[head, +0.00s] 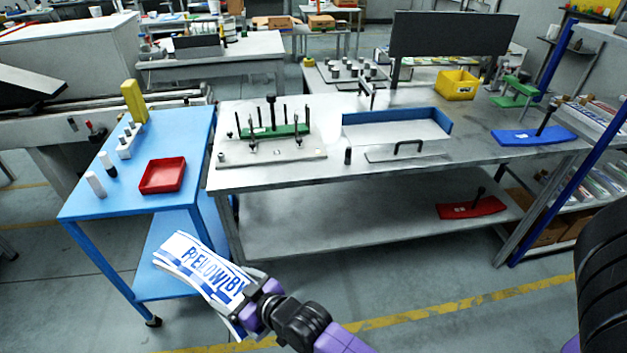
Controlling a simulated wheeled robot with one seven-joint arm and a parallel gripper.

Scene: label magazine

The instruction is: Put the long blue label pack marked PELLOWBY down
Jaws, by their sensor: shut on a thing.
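The long label pack (203,270) is white with blue bands and blue lettering that reads roughly PELLOWBY. My gripper (255,292) is shut on its lower right end. The pack is tilted, its far end up and to the left. In the picture it overlaps the lower shelf of the blue table, and it appears to be held in the air. My gripper's fingers partly hide the pack's near end.
A blue table (188,125) at left bears a red tray (162,175) and small bottles.

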